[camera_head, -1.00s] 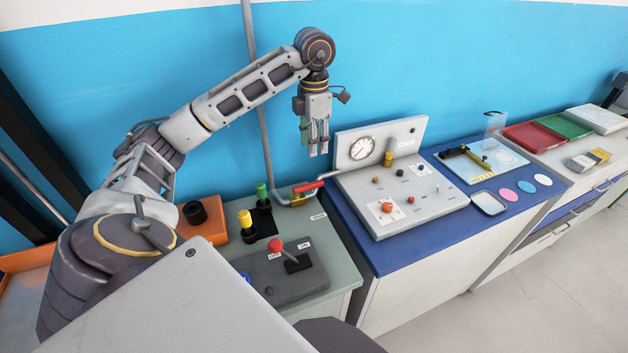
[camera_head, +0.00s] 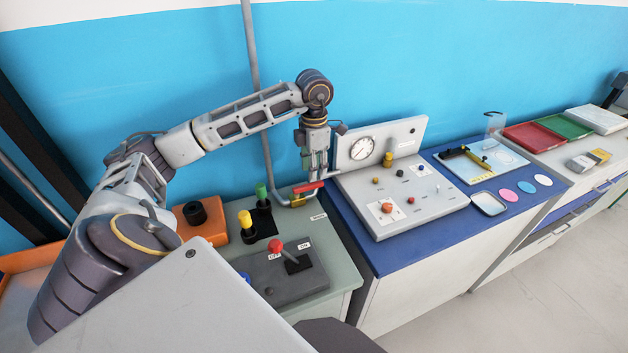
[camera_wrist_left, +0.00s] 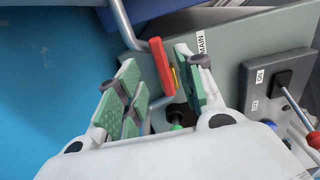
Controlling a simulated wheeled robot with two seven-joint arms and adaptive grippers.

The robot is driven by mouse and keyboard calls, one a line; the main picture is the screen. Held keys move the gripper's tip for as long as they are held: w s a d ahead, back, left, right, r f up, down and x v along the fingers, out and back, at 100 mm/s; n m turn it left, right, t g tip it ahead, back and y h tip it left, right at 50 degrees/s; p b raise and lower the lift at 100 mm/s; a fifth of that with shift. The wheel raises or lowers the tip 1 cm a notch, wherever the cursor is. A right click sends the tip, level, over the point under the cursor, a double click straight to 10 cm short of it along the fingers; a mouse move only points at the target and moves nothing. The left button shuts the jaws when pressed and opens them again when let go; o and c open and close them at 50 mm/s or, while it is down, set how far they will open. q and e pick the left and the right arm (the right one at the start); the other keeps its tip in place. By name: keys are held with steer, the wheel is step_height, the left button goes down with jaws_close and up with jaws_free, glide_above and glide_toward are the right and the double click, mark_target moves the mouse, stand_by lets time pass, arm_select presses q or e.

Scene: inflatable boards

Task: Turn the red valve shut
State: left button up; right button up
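The red valve handle (camera_head: 308,187) sits on a grey pipe at the back right corner of the green-grey bench, beside the blue wall. In the left wrist view the red handle (camera_wrist_left: 161,66) lies just past the fingertips, in line with the gap between them. My left gripper (camera_head: 316,171) points down right over the handle. Its green-padded fingers (camera_wrist_left: 160,88) stand apart with nothing held. I cannot tell whether a finger touches the handle. A "MAIN" label (camera_wrist_left: 201,43) is on the bench beside it. My right gripper is not in view.
Green (camera_head: 262,192) and yellow (camera_head: 245,220) knobs stand left of the valve. A red-knobbed lever (camera_head: 276,245) stands in front. A vertical pipe (camera_head: 258,100) rises behind. A grey panel with a gauge (camera_head: 362,149) stands on the blue table to the right.

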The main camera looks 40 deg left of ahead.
mark_target(314, 183)
arm_select(q)
step_height(314, 183, down, 3)
steer(key=shift+f, duration=1.05)
steer(key=shift+c, duration=0.3)
jaws_close()
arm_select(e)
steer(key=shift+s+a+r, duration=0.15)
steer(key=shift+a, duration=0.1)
